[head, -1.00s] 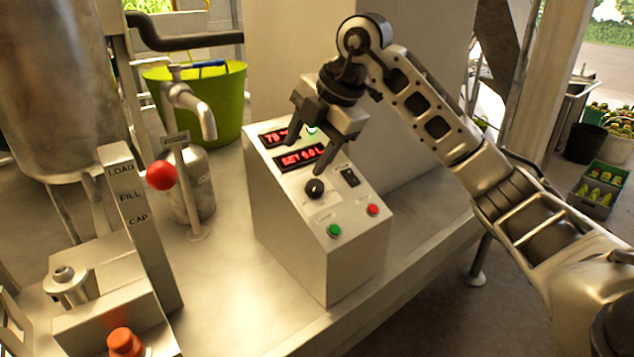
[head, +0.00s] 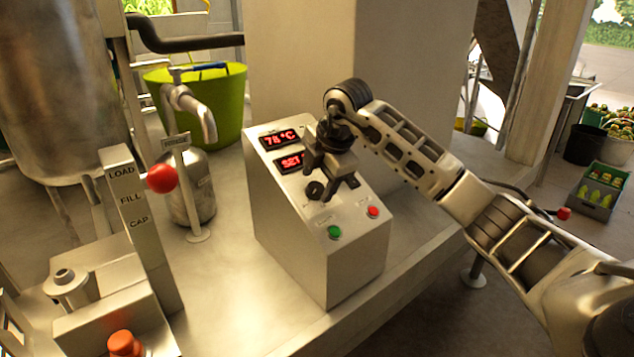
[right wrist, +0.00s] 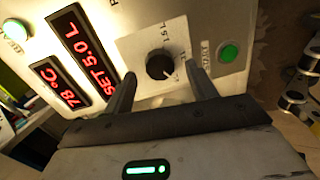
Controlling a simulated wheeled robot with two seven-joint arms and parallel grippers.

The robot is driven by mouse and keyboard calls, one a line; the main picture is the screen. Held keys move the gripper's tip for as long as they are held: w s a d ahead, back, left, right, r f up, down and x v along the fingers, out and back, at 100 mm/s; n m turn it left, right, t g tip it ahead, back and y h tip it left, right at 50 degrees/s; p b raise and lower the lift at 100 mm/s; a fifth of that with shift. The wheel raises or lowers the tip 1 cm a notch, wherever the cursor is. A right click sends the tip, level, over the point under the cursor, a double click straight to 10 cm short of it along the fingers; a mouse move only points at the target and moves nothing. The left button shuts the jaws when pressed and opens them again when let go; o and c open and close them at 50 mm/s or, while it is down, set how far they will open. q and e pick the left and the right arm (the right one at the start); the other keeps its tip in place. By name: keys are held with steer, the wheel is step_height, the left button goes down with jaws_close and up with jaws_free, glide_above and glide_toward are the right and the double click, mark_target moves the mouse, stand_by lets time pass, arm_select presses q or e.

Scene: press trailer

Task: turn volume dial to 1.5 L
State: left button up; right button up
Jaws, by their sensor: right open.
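The volume dial (head: 315,189) is a small black round knob on the sloped top of a metal control box (head: 290,245). In the right wrist view the dial (right wrist: 160,66) has a light pointer mark and sits on a pale plate with a "1.5 L" label beside it. The red display (right wrist: 88,60) reads "SET 5.0 L". My right gripper (head: 322,193) is open over the panel. In the wrist view its fingers (right wrist: 162,75) stand on either side of the dial, with a gap on both sides; whether they touch the panel I cannot tell. My left gripper is not in view.
A green button (head: 334,232) and a red button (head: 373,211) sit below the dial. A temperature display (head: 279,138) reads 78 °C. A red ball knob (head: 162,178) and a steel canister (head: 190,190) stand left of the box. The bench between is bare.

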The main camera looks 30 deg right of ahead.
steer(key=shift+x, duration=0.8)
steer(key=c, duration=1)
